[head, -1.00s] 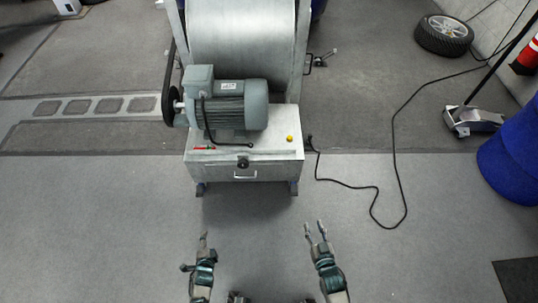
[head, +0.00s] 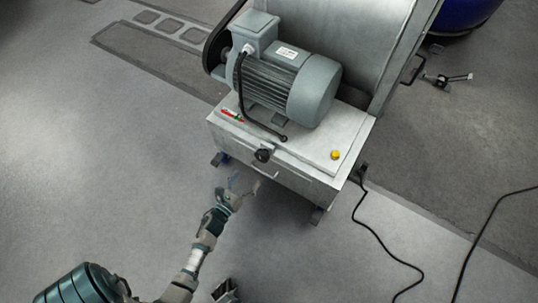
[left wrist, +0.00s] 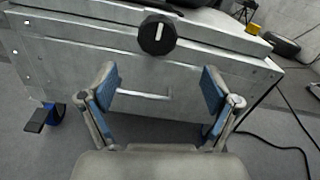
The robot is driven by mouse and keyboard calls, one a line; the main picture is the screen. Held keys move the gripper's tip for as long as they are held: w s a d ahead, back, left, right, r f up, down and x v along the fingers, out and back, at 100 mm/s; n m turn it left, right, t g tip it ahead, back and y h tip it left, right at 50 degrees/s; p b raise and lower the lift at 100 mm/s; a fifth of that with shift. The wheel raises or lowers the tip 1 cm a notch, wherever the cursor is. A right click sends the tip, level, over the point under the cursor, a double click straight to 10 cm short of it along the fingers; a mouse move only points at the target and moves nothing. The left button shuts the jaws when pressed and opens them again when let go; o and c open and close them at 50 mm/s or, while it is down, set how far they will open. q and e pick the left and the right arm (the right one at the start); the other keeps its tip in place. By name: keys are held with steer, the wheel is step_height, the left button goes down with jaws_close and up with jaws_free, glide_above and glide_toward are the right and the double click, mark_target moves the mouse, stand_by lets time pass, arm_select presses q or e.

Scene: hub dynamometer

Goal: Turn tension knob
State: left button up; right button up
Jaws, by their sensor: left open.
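The black tension knob (head: 263,155) sits on the front upper edge of the metal dynamometer cabinet (head: 310,150). In the left wrist view the knob (left wrist: 157,34) is round with a white pointer line standing roughly upright. My left gripper (head: 243,183) is open and empty, in front of the cabinet and below the knob in the picture. In the left wrist view its blue-padded fingers (left wrist: 160,88) are spread, with the knob ahead between and beyond them, not touched. Part of what may be my right gripper (head: 226,291) shows at the bottom edge; its jaw state is unclear.
A drawer handle (left wrist: 143,95) is below the knob. Black cable (head: 385,245) lies on the right floor.

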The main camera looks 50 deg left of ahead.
mark_target(260, 159)
arm_select(q)
steer(key=b+x, duration=0.2)
steer(key=x, duration=0.9)
steer(key=shift+w+f+b, duration=0.15)
steer(key=shift+w+b, duration=0.05)
steer(key=shift+b, duration=0.1)
steer(key=shift+w+a, duration=0.15)
steer(key=shift+w, duration=0.15)
steer(key=shift+a, duration=0.2)
steer(key=shift+d, duration=0.2)
steer(key=c, duration=1.1)
